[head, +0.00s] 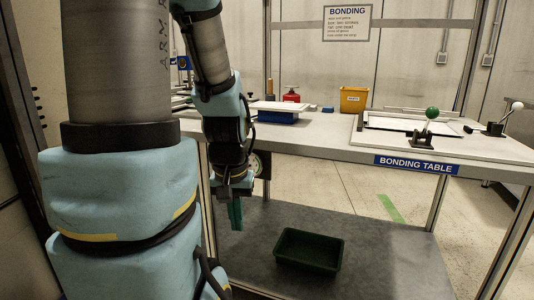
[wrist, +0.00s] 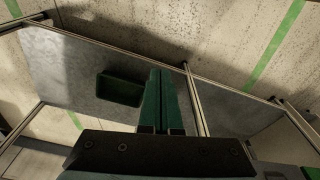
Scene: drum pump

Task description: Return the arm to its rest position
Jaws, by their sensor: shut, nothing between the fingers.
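My gripper (head: 236,214) hangs pointing down in front of the bonding table (head: 330,147), below the height of its top. In the wrist view my gripper (wrist: 160,74) shows its two green fingers pressed together with nothing between them. My arm comes down from the upper left of the head view and covers the left end of the table. The fingertips are apart from the table and its lower shelf as far as I can tell.
A dark green bin (head: 309,250) stands on the lower shelf (head: 372,262), right of my gripper. A table leg (head: 438,203) stands right.

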